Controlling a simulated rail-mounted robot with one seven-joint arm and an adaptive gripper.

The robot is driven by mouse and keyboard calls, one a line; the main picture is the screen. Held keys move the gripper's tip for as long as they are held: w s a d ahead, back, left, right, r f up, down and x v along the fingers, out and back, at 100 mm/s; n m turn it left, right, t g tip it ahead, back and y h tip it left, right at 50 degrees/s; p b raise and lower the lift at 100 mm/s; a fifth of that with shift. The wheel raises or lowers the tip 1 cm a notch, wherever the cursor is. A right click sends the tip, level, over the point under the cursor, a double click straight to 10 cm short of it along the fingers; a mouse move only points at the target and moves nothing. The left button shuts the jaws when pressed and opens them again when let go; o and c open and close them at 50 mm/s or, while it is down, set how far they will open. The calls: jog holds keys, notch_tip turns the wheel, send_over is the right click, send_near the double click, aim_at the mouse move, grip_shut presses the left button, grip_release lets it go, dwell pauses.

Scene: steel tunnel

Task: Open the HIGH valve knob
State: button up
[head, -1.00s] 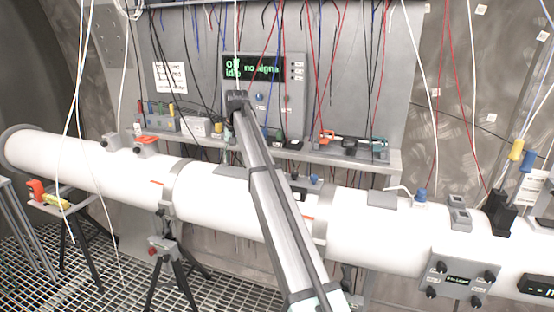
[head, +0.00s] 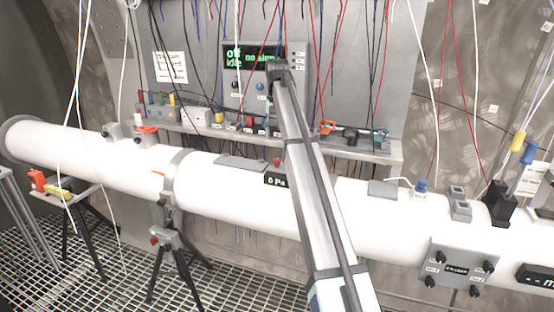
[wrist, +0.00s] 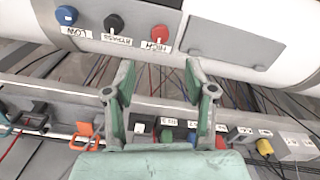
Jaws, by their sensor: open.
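The HIGH knob is the red knob (wrist: 160,34) in the wrist view, with its label just below it. It sits on a dark panel (wrist: 138,14) on the white pipe, in a row with the black BYPASS knob (wrist: 114,24) and the blue LOW knob (wrist: 67,15). In the head view a red knob (head: 277,161) shows above a "0 Pa" display (head: 277,180); my arm hides the panel's right part. My gripper (wrist: 160,72) is open and empty in the wrist view. Its fingertips lie below the HIGH knob in the picture, apart from it. The head view hides the gripper.
The white pipe (head: 110,165) runs across the scene. Behind it, a shelf (head: 385,151) carries several devices and coloured blocks, below a control box reading "Off idle" (head: 298,96). Many thin wires hang from above. A tripod (head: 170,250) stands below the pipe.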

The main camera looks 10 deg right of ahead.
aim_at(277, 159)
notch_tip(277, 159, down, 10)
jog(key=p, duration=0.3)
jog(key=shift+c, duration=0.3)
grip_shut()
